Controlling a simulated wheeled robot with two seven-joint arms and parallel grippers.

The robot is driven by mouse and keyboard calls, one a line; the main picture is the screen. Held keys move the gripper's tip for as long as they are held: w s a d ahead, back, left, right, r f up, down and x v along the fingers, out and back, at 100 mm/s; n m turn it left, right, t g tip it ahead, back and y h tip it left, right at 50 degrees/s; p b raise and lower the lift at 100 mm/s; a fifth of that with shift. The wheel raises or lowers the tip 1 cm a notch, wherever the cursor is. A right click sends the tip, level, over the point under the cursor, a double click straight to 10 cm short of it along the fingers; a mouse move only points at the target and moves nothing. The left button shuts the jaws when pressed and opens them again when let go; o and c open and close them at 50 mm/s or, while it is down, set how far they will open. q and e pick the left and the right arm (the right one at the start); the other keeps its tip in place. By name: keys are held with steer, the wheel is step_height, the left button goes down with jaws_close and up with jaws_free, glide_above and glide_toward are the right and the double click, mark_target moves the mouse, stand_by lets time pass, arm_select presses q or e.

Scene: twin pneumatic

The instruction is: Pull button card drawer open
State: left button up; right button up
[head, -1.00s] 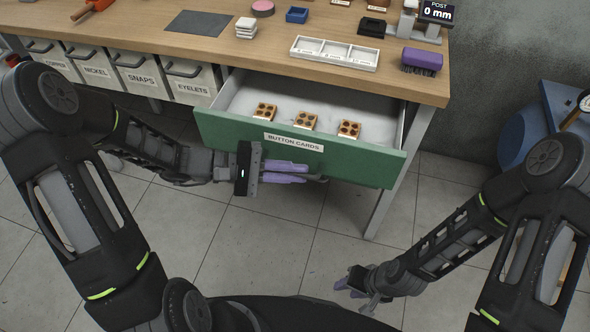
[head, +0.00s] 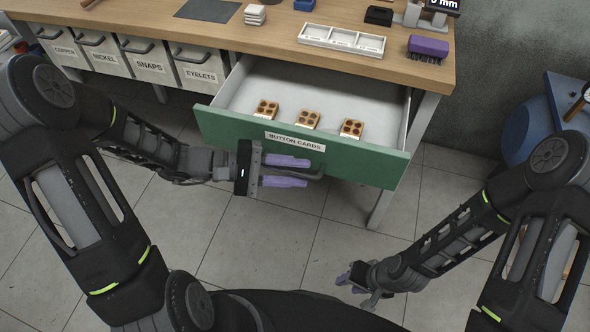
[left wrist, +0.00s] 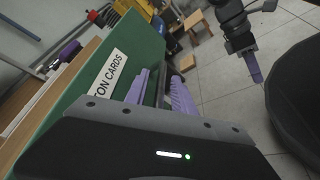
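The button card drawer (head: 300,145) has a green front labelled BUTTON CARDS and stands pulled out from the bench. Three tan button cards (head: 307,119) lie inside. Its handle (head: 318,173) is partly hidden by my left gripper (head: 287,171). The left gripper's purple fingers are spread, one above and one below the handle, close to the drawer front. The left wrist view shows both fingers (left wrist: 160,88) apart beside the drawer's label (left wrist: 108,73). My right gripper (head: 358,284) is low over the floor, away from the drawer, with its fingers apart and empty.
The wooden bench top (head: 270,45) holds a white divided tray (head: 341,39) and a purple brush (head: 428,47). Labelled bins (head: 150,62) line the left. A bench leg (head: 381,207) stands below the drawer's right side. A blue object (head: 530,130) is at right.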

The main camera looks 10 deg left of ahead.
arm_select(q)
steer(key=v, duration=0.8)
steer(key=shift+d, duration=0.1)
stand_by(0.7)
